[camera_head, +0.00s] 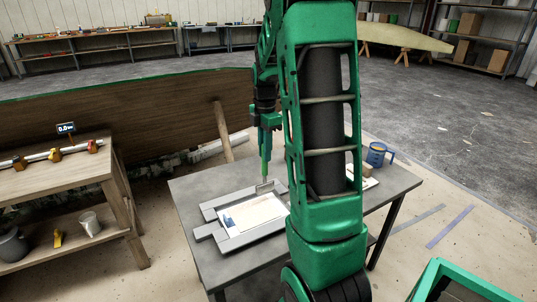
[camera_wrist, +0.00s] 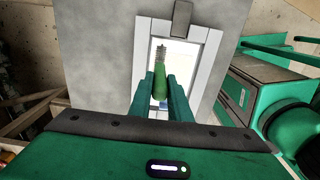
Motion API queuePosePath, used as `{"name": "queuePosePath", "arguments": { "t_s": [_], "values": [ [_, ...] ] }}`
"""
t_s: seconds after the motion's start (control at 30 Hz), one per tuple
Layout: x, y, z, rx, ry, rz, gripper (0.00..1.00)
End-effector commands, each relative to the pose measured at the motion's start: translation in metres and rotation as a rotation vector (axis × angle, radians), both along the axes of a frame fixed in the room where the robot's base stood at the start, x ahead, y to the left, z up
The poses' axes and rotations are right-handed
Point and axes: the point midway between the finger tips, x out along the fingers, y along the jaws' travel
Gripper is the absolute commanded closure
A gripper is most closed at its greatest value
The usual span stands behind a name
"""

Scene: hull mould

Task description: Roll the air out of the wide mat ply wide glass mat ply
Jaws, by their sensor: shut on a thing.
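The wide glass mat ply is a white sheet (camera_head: 255,214) lying inside a grey frame (camera_head: 240,241) on the grey table. It shows partly in the wrist view (camera_wrist: 183,50), behind the tool. My gripper (camera_head: 266,126) is above the far end of the frame, pointing down. In the wrist view its two green fingers (camera_wrist: 161,84) are shut on the green handle of a roller (camera_wrist: 160,80). The roller's ridged metal head (camera_wrist: 161,52) is over the white sheet. I cannot tell whether it touches. A small blue mark (camera_head: 229,222) shows at the sheet's left end.
A blue mug-like item (camera_head: 377,154) stands at the table's right, with a pale item partly hidden by my arm. A wooden bench (camera_head: 60,165) stands at the left. A long brown hull mould (camera_head: 130,125) runs behind. My arm hides the table's middle right.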

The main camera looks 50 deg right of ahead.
Motion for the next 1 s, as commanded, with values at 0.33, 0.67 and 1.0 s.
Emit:
{"name": "queuePosePath", "arguments": {
  "t_s": [0.33,0.67,1.0],
  "values": [
    [0.012,0.044,0.001,-0.002,-0.003,0.002,1.0],
    [0.024,0.085,0.001,-0.002,-0.003,0.004,1.0],
    [0.032,0.125,0.001,-0.001,-0.003,0.002,1.0]
  ]
}}
